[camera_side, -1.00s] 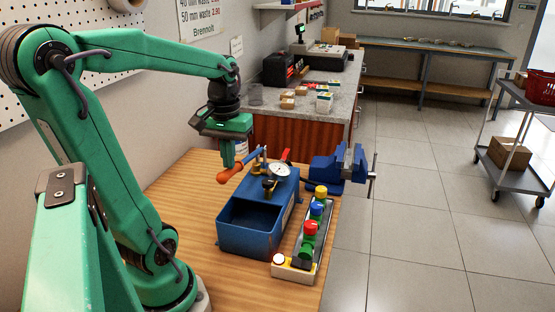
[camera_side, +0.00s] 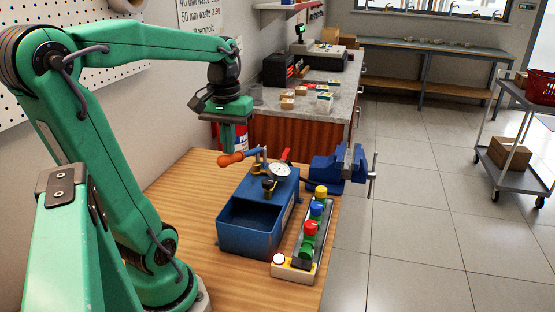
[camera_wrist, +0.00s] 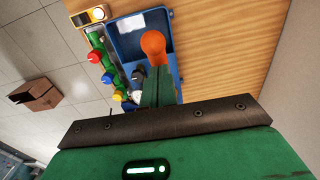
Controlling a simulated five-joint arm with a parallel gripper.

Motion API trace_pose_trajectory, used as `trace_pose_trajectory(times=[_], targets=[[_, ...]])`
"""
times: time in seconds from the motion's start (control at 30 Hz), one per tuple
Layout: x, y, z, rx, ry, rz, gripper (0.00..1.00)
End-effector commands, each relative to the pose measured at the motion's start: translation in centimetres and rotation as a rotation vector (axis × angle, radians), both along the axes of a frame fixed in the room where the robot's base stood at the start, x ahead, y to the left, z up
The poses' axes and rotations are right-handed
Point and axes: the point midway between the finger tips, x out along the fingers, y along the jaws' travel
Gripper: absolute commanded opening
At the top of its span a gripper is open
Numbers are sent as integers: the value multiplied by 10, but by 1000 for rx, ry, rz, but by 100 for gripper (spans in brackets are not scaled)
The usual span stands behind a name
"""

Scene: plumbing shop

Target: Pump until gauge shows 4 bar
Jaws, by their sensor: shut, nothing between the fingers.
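The blue test pump (camera_side: 247,239) stands on the wooden bench with an open tank. Its lever has an orange grip (camera_side: 230,159) that sticks out to the left and sits raised. The round white gauge (camera_side: 280,170) is on the pump's far end; its reading is too small to tell. My gripper (camera_side: 229,151) is shut and empty, pointing down just above the orange grip; I cannot tell if they touch. In the wrist view the grip (camera_wrist: 153,46) shows at the tips of my green fingers (camera_wrist: 157,84), with the tank (camera_wrist: 138,28) beyond.
A rack with yellow, blue, red and green knobs (camera_side: 310,228) stands right of the pump, with a white-buttoned box (camera_side: 279,260) at its near end. A blue vise (camera_side: 328,167) is at the bench's far right. The wooden bench (camera_side: 195,205) is clear left of the pump.

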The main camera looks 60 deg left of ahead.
Motion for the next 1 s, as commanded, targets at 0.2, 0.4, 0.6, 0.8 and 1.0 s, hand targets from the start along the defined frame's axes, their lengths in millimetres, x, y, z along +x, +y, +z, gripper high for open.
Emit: trace_pose_trajectory(times=[0.2, 0.4, 0.6, 0.8, 1.0], targets=[[-3, -3, -21, -1, 1, 0, 0], [-5, -5, -39, -2, 2, 0, 0], [-7, -7, -57, -2, 2, 0, 0], [-9, -9, -75, -1, 3, 0, 0], [-11, -11, -93, -3, 4, 0, 0]])
